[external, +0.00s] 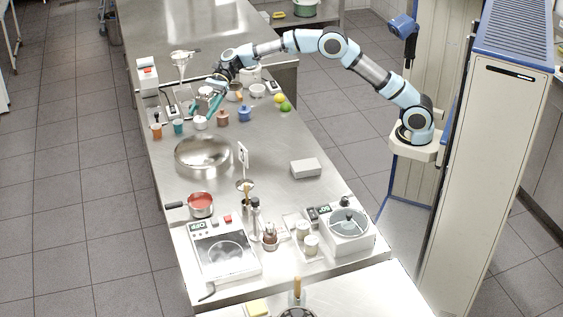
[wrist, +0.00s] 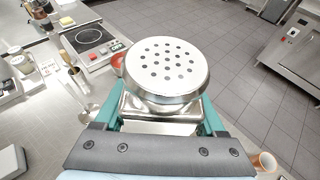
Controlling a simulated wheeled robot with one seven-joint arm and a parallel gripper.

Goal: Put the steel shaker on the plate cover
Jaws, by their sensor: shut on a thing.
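The steel shaker (wrist: 165,70) fills the middle of the wrist view, its round perforated top facing the camera. My gripper (wrist: 162,118) has its teal fingers on both sides of the shaker's body and is shut on it. In the external view my gripper (external: 204,104) is over the far part of the steel counter, just behind a row of small coloured pots; the shaker is hard to make out there.
Bare counter lies around the grey box (external: 306,168).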

